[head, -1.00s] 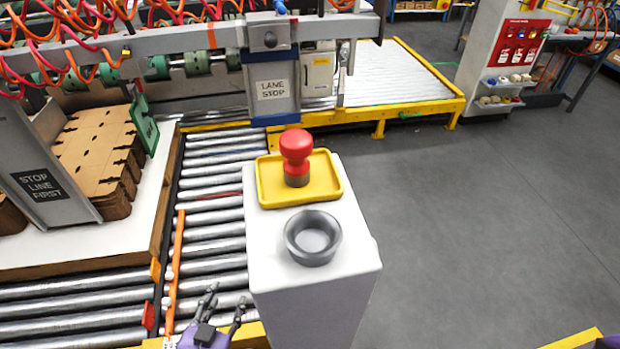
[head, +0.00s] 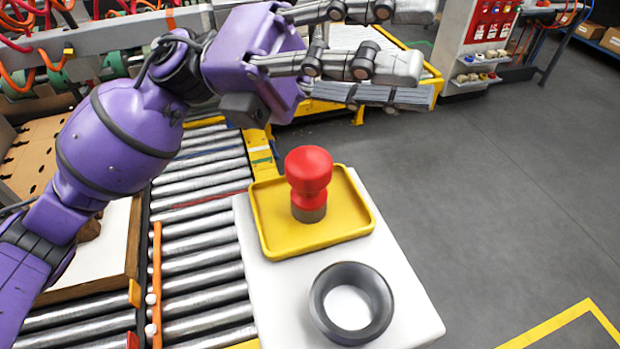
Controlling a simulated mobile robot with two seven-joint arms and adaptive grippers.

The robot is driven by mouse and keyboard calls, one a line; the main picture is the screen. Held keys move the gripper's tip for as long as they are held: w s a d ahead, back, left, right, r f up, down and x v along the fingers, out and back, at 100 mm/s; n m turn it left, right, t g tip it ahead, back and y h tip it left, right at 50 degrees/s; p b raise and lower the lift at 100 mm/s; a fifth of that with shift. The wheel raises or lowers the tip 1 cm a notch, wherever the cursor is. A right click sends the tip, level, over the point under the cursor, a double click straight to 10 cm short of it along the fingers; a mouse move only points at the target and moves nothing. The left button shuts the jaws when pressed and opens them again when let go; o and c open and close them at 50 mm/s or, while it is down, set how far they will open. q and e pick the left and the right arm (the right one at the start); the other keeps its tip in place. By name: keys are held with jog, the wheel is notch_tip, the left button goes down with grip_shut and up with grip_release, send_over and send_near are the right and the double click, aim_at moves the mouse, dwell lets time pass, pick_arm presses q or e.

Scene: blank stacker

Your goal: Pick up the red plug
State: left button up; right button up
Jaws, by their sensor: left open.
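The red plug (head: 309,178) stands upright on a yellow tray (head: 270,238), its dark grey base resting on the tray floor. The tray lies on top of a white pedestal (head: 270,298). My left gripper (head: 415,42) is open and empty, raised above and behind the plug at the top of the head view, its fingers pointing right. It is apart from the plug. My right gripper is not in view.
A dark grey ring-shaped cup (head: 378,300) stands on the pedestal in front of the tray. Roller conveyors (head: 205,225) run along the left. Open grey floor (head: 500,190) lies to the right.

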pick_arm(q)
jog(key=s+m+y, duration=0.4)
jog(key=y, duration=0.1)
jog(key=m+t+y+b, duration=0.2)
jog(key=m+t+y, duration=0.1)
jog(key=t+y, duration=0.65)
send_near(303, 152)
notch_tip(303, 152, down, 3)
jog(key=shift+h, duration=0.55)
jog(key=x, duration=0.7)
jog(key=shift+d+f, duration=0.15)
jog(key=c, duration=1)
grip_shut()
